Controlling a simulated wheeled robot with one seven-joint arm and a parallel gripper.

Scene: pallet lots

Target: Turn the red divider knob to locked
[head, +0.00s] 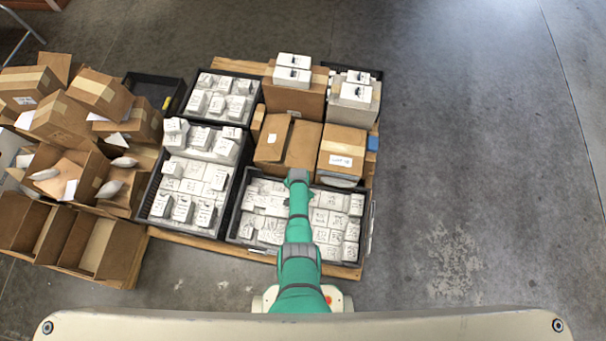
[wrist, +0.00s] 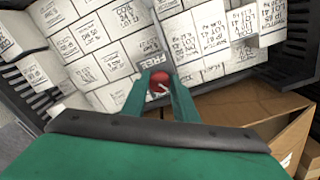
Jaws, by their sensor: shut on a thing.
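The red divider knob (wrist: 159,87) shows in the wrist view between the two green fingers of my gripper (wrist: 160,80), which is shut on it. A white pointer mark shows on the knob. A label reading FREE (wrist: 152,57) sits just beyond the fingertips; a locked label cannot be made out. In the head view my gripper (head: 298,176) is at the far edge of the front right black crate (head: 238,237), and my arm hides the knob there.
White lettered packs (wrist: 197,38) fill the crate around the knob. An open cardboard box (wrist: 262,118) stands close to my gripper in the wrist view. More boxes (head: 342,146) and crates (head: 182,236) share the pallet. Opened cartons (head: 110,250) crowd the left; the floor at right is clear.

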